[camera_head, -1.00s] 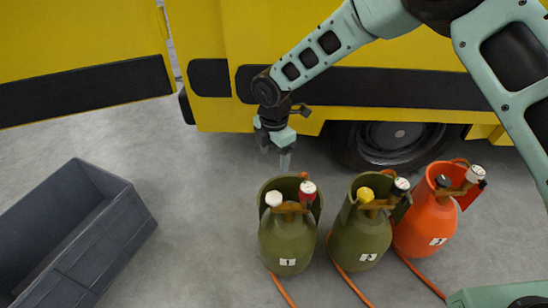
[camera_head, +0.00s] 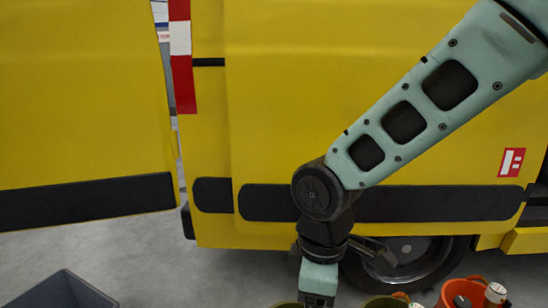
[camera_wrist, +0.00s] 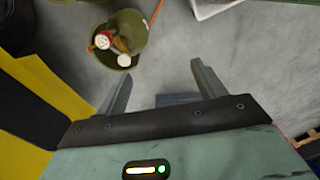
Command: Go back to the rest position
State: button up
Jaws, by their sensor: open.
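My gripper is open and empty in the wrist view (camera_wrist: 158,78), its two grey fingers apart over bare floor. In the head view my arm hangs down in front of the yellow vehicle, and the fingertips are below the bottom edge. One olive extinguisher (camera_wrist: 122,58) with a red-and-white gauge and a white knob shows beyond the fingers in the wrist view, apart from them. In the head view only the tops of a second olive extinguisher (camera_head: 384,302) and an orange extinguisher (camera_head: 464,292) show at the bottom right.
The yellow vehicle (camera_head: 300,120) with its black strip fills the back, its wheel (camera_head: 405,250) behind my wrist. A dark grey crate (camera_head: 62,290) stands at the bottom left. Grey floor (camera_head: 130,255) between crate and vehicle is clear. A white-edged object (camera_wrist: 212,8) is cut off in the wrist view.

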jog(key=s+d+r+m, duration=0.3)
jog(key=s+d+m, duration=0.5)
jog(key=s, duration=0.5)
notch_tip(320, 180, up, 17)
jog(key=p, duration=1.7)
jog(key=shift+w, duration=0.4)
jog(key=shift+a, duration=0.1)
